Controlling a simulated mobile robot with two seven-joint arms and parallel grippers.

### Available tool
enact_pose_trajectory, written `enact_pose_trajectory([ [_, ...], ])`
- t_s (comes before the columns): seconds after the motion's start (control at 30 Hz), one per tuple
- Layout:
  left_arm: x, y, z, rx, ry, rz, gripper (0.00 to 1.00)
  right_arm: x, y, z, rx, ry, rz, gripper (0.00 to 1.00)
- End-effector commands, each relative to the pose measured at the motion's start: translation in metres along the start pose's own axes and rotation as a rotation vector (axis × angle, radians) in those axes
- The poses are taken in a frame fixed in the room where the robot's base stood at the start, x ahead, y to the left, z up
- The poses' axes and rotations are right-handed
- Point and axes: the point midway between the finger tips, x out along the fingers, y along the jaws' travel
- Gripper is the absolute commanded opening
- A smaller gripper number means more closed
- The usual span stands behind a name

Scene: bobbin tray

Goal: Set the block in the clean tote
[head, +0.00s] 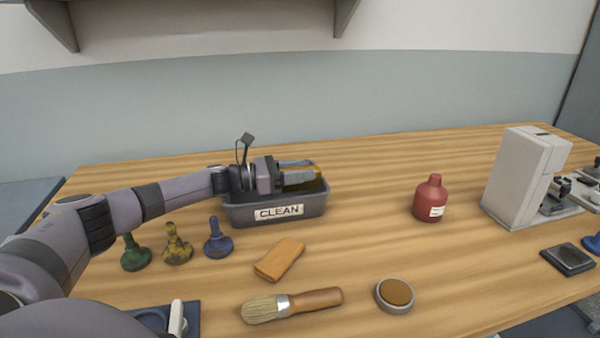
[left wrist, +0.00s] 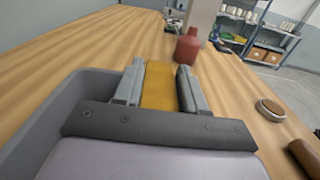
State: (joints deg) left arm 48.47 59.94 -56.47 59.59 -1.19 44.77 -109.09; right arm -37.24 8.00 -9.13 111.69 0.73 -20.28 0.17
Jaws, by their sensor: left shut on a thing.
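The clean tote (head: 275,214) is a grey open bin labelled CLEAN, standing on the table left of centre. My left gripper (head: 300,178) is over the tote and shut on a yellow-ochre block (head: 302,186). In the left wrist view the block (left wrist: 159,88) sits between the two grey fingers. The block is at about the height of the tote's rim; whether it touches the tote's inside is hidden. The tote's wall (left wrist: 60,110) shows at left in the left wrist view. My right gripper is not in view.
In front of the tote are green (head: 135,252), yellow-stained (head: 177,245) and blue (head: 216,238) handled tools, an orange pad (head: 280,259), a brush (head: 292,304) and a round tin (head: 395,295). A red bottle (head: 430,199) and white machine (head: 523,178) stand right. Table between tote and bottle is clear.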

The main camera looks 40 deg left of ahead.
Motion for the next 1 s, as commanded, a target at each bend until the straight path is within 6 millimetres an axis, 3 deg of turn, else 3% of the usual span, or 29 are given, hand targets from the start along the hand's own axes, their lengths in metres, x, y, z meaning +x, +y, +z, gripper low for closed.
enact_pose_trajectory([
  [0.17,0.001,-0.001,-0.003,-0.004,-0.002,-0.002,0.0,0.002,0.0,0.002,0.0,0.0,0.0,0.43],
  [0.2,0.0,-0.002,-0.01,-0.007,0.012,-0.003,0.44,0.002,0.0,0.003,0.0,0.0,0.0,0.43],
  [0.27,0.0,-0.003,-0.011,-0.008,0.014,-0.003,0.63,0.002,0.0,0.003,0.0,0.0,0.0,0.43],
  [0.3,0.0,-0.003,-0.012,-0.009,0.014,-0.003,0.66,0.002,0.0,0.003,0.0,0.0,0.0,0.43],
  [0.6,0.001,-0.004,-0.011,-0.01,0.015,-0.005,0.66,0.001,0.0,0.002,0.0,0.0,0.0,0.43],
  [0.83,0.001,-0.004,0.005,-0.009,0.014,-0.006,0.66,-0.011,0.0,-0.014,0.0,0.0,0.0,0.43],
  [1.0,-0.032,-0.002,-0.002,-0.008,0.014,-0.002,0.66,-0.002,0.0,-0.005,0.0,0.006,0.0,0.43],
])
